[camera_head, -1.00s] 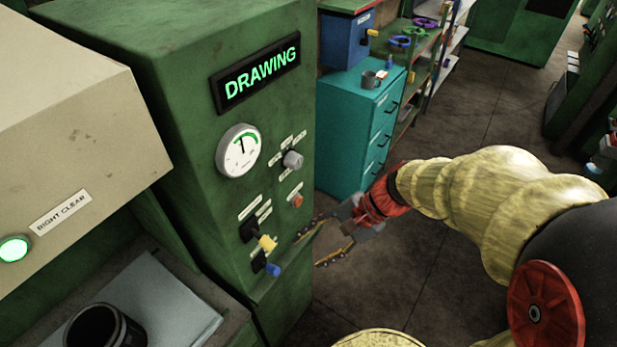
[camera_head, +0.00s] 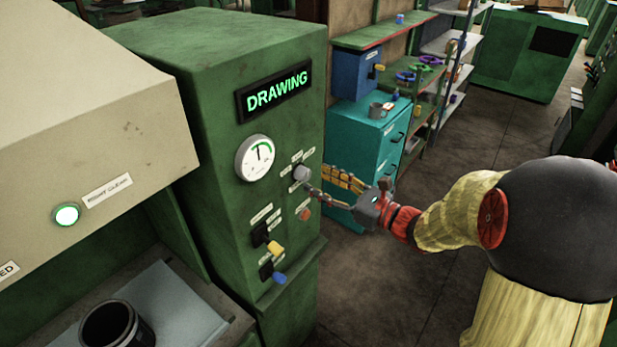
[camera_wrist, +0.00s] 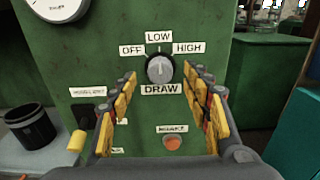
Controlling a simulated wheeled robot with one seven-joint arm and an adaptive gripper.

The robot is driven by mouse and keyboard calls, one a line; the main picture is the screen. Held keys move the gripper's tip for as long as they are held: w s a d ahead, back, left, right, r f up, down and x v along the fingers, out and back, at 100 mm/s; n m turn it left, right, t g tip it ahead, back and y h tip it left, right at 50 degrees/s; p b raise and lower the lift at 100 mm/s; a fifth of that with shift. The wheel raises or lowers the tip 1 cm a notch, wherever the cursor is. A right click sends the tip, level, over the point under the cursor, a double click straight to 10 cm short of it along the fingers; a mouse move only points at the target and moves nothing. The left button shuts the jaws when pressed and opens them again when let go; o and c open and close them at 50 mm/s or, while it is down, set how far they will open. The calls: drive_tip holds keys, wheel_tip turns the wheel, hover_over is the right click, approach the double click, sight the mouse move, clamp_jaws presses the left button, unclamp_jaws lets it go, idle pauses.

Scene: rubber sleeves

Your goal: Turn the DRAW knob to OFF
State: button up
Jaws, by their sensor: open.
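The DRAW knob (camera_wrist: 160,69) is a grey round knob on the green cabinet front, with labels OFF at its left, LOW above and HIGH at its right. Its white pointer line stands upright, toward LOW. It also shows in the head view (camera_head: 301,173), beside the fingertips. My gripper (camera_wrist: 161,78) is open, with one yellow-padded finger to each side of the knob in the wrist view. I see no contact with the knob, and the exact depth is hard to tell. In the head view my gripper (camera_head: 318,180) reaches to the panel from the right. The lit display (camera_head: 277,91) reads DRAWING.
An orange button (camera_wrist: 173,142) sits below the knob. A yellow-handled switch (camera_head: 274,247) and a blue-handled switch (camera_head: 279,278) stick out lower on the panel. A gauge (camera_head: 255,158) is at upper left. A teal drawer cabinet (camera_head: 346,136) stands behind my gripper.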

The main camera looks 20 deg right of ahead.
sight(308, 175)
drive_tip(key=shift+x, duration=2.3)
drive_tip(key=c, duration=0.4)
drive_tip(key=c, duration=0.7)
drive_tip(key=shift+c, duration=0.2)
